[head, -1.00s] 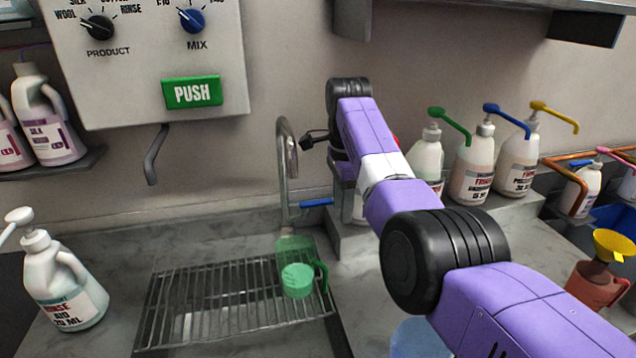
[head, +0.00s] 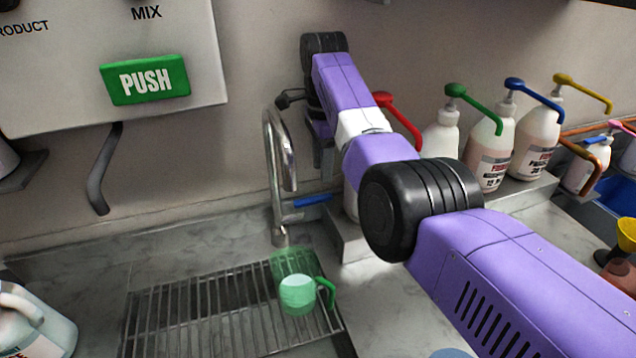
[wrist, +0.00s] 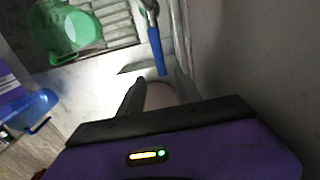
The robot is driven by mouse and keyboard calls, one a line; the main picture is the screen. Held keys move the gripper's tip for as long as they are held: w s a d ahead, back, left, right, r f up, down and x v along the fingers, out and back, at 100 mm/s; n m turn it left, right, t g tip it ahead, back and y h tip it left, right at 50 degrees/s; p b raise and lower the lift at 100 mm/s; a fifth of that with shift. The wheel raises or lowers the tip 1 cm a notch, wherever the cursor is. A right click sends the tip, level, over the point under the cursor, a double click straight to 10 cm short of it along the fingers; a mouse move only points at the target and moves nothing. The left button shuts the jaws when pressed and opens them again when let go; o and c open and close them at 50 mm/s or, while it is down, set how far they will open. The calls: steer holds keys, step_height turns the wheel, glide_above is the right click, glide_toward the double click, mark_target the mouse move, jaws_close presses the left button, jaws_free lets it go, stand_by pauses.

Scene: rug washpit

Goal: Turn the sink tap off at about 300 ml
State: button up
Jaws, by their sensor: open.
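The sink tap (head: 275,165) is a chrome gooseneck with a blue lever (head: 313,201) sticking out to the right. A green see-through jug (head: 322,290) stands upright on the grating below the spout, with a pale liquid surface inside. I cannot make out a water stream or the level marks. In the wrist view the jug (wrist: 62,30) is at the upper left. My gripper (wrist: 158,82) is open and empty. The blue lever (wrist: 156,50) lies just beyond its fingertips, roughly between them; contact cannot be told. In the head view my arm partly hides the gripper.
The metal grating (head: 200,315) covers the sink. A dispenser panel with a green PUSH button (head: 145,79) and a grey spout (head: 104,170) hangs at left. Pump bottles (head: 490,150) line the right ledge. A white bottle (head: 35,320) stands front left. A blue container (wrist: 30,108) shows in the wrist view.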

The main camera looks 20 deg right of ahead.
mark_target(322, 196)
steer(key=shift+f+p, duration=0.75)
steer(key=shift+f, duration=3.15)
jaws_close()
